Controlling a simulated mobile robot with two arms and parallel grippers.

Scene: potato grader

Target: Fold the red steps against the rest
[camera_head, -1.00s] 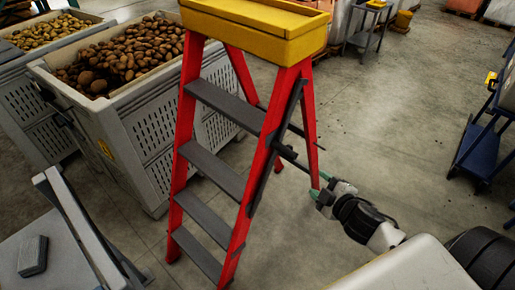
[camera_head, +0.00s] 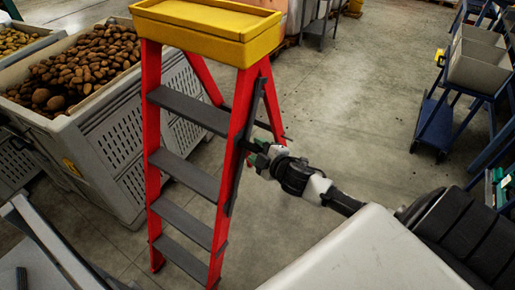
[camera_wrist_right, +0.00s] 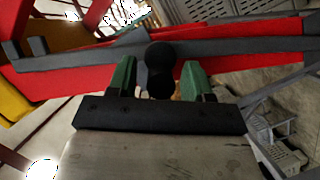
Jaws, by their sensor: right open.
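The red steps (camera_head: 152,120) stand upright on the floor in the middle of the head view, with a yellow top (camera_head: 205,28) and grey treads. Their rear legs are spread back from the front legs, so they stand unfolded. My right gripper (camera_head: 258,156) is at the right side of the steps, close to the dark bar along that side. In the right wrist view its two green fingers (camera_wrist_right: 160,80) are apart, with a round black knob (camera_wrist_right: 160,56) between them, in front of a red rail. Contact cannot be told. My left gripper is out of view.
A grey crate of potatoes (camera_head: 108,148) stands close behind the steps on the left. A grey frame (camera_head: 48,238) is at lower left. A blue cart (camera_head: 436,125) with grey bins stands at right. Open concrete floor lies between cart and steps.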

